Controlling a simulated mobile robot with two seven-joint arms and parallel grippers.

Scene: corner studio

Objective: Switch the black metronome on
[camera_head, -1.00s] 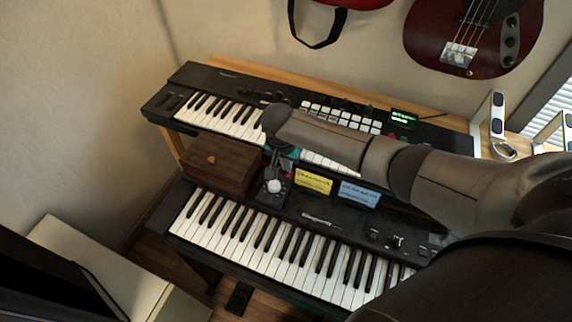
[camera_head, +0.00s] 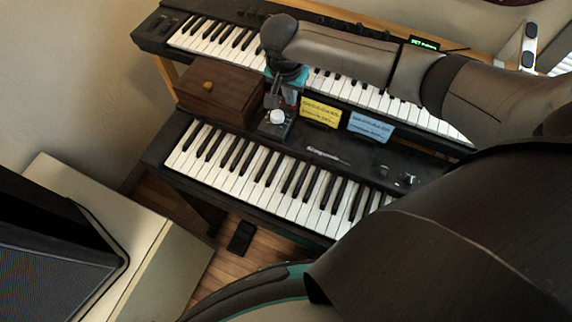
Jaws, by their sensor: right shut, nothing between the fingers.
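A small black device with a round white knob (camera_head: 277,118) stands on the back of the front keyboard, between a wooden box and a yellow note. It appears to be the black metronome, but its upper part is hidden behind my right gripper. My right gripper (camera_head: 284,97) points down from the bent wrist, with teal parts beside it. It is shut and empty, just behind and above the white knob as seen here. I cannot tell whether it touches the device. My left gripper is out of view.
The brown wooden box (camera_head: 222,96) is close on the left. The yellow note (camera_head: 320,113) and a blue note (camera_head: 370,127) stand close on the right. The front keyboard (camera_head: 270,177) and rear keyboard (camera_head: 210,36) lie in two tiers. A dark speaker (camera_head: 50,250) is at lower left.

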